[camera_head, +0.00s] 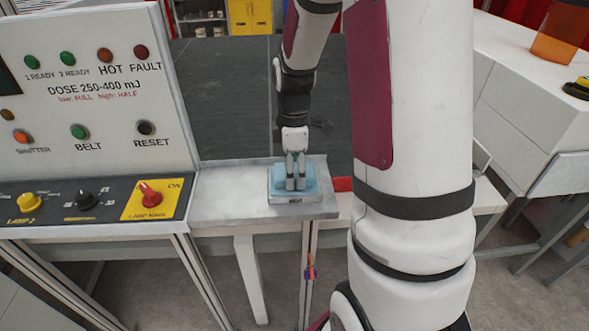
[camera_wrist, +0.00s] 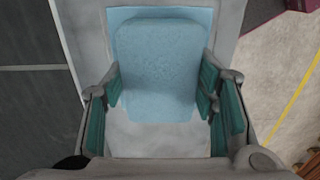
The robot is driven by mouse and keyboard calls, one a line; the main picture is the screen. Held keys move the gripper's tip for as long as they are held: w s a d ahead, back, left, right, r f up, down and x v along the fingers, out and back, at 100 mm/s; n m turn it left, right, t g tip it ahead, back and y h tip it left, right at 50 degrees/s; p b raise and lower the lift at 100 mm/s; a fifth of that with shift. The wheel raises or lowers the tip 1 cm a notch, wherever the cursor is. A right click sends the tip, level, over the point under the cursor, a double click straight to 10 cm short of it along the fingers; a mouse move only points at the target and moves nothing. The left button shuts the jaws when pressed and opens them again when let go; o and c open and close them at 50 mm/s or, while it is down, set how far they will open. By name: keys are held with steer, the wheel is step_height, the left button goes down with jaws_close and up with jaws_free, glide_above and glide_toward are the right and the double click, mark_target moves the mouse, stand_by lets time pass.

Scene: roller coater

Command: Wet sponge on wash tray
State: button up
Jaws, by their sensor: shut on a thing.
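A light blue sponge (camera_head: 313,184) is at the right end of the small grey ledge, over a shallow pale tray (camera_head: 280,200) with a dark label on its front. My gripper (camera_head: 295,183) points down over the tray, with its fingers against the sponge. In the wrist view the sponge (camera_wrist: 163,65) sits between the teal-padded fingers of my gripper (camera_wrist: 160,88), which is shut on it. A paler blue area shows behind the sponge. Whether the sponge rests on the tray or hangs just above it I cannot tell.
The ledge (camera_head: 235,190) left of the tray is bare. A control panel (camera_head: 95,100) with lamps and knobs stands at the left. A dark belt (camera_head: 225,90) runs behind the ledge. A white bench (camera_head: 530,80) with an orange container (camera_head: 562,38) stands at the right.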

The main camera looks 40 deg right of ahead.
steer(key=shift+r+p, duration=1.65)
steer(key=shift+r, duration=1.8)
